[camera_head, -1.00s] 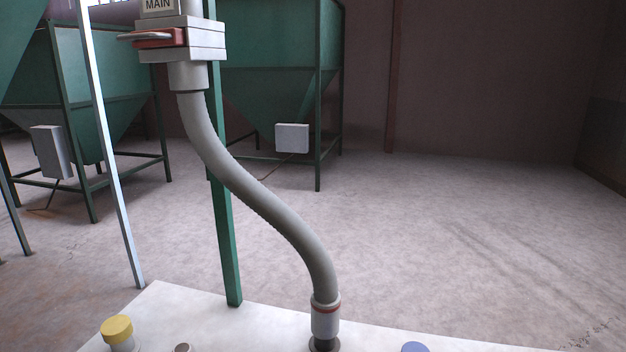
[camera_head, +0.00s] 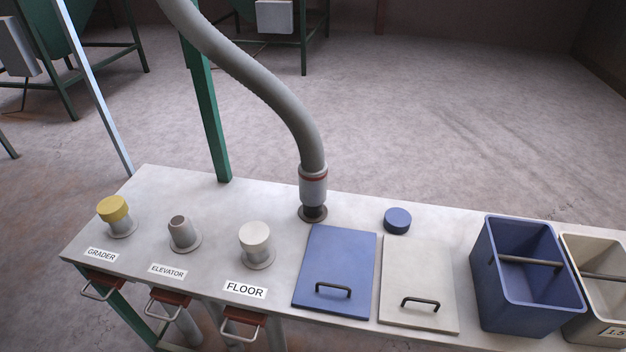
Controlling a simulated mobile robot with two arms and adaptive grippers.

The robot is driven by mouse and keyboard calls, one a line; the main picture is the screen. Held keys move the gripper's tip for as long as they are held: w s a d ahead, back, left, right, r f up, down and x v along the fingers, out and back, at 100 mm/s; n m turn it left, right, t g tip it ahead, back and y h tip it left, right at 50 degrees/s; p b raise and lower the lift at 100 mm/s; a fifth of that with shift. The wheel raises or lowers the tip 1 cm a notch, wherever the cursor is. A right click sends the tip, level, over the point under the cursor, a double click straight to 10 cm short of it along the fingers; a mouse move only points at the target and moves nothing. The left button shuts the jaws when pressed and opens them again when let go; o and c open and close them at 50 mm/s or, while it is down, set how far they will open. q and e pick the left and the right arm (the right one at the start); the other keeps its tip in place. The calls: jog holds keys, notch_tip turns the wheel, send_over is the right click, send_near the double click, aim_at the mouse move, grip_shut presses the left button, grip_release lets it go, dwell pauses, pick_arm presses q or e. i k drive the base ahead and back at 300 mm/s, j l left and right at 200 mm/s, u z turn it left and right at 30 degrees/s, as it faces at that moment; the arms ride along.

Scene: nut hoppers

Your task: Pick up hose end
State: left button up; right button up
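The grey hose (camera_head: 262,88) comes down from the top left of the head view in an S-bend. Its hose end (camera_head: 313,186) is a light grey cuff with a red ring. The cuff stands upright on a dark round fitting (camera_head: 313,213) near the back edge of the white table (camera_head: 160,192). Neither of my grippers shows in the view.
Stubs stand labelled GRADER, with a yellow cap (camera_head: 113,208), ELEVATOR (camera_head: 181,230), and FLOOR, with a cream cap (camera_head: 255,236). Blue (camera_head: 336,262) and cream (camera_head: 418,276) lids, a blue cap (camera_head: 397,219), a blue bin (camera_head: 485,262) and a cream bin (camera_head: 607,300) fill the right. A green post (camera_head: 208,105) stands behind.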

aim_at(312, 185)
jog(key=j, duration=0.7)
jog(key=k+j, duration=0.15)
jog(key=j, duration=0.55)
